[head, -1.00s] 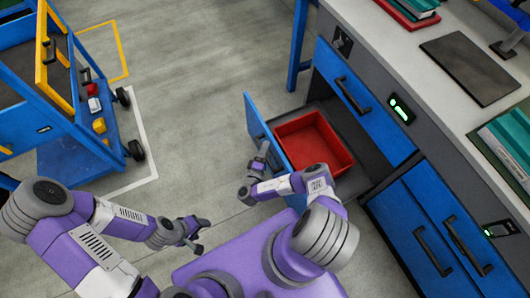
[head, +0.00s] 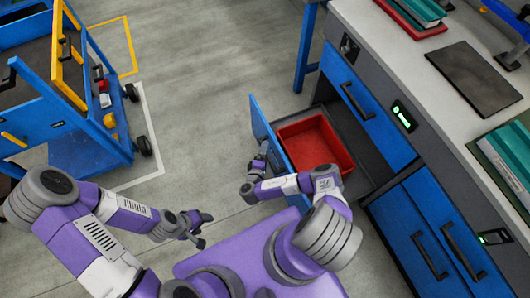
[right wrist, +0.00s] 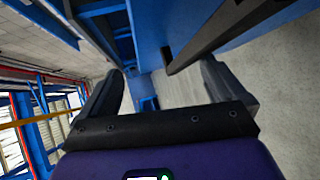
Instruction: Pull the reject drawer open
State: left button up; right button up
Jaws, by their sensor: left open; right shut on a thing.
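The reject drawer is pulled well out from the grey and blue bench. Its blue front (head: 265,128) stands clear of the cabinet, and a red bin (head: 316,142) sits inside. My right gripper (head: 258,163) is at the outer side of that front, shut on the drawer's handle; the grip is small and partly hidden in the head view. In the right wrist view, a dark handle bar (right wrist: 225,35) runs by the fingers of my right gripper (right wrist: 165,88). My left gripper (head: 204,229) is open and empty over the floor, left of my purple base.
A blue cart (head: 75,120) with yellow handles stands at the left. The worktop (head: 420,75) carries trays and a dark mat (head: 473,77). Grey floor between cart and drawer is clear.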

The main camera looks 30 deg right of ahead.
jog(key=shift+v, duration=0.9)
jog(key=c, duration=0.3)
jog(key=shift+s+a, duration=0.25)
jog(key=shift+c, duration=1.4)
jog(key=s+a, duration=0.1)
jog(key=a, duration=0.1)
jog(key=s+a, duration=0.1)
jog(key=s, duration=0.1)
jog(key=shift+s+a+f+p, duration=0.2)
jog(key=shift+s+a+p, duration=0.1)
jog(key=shift+a, duration=0.1)
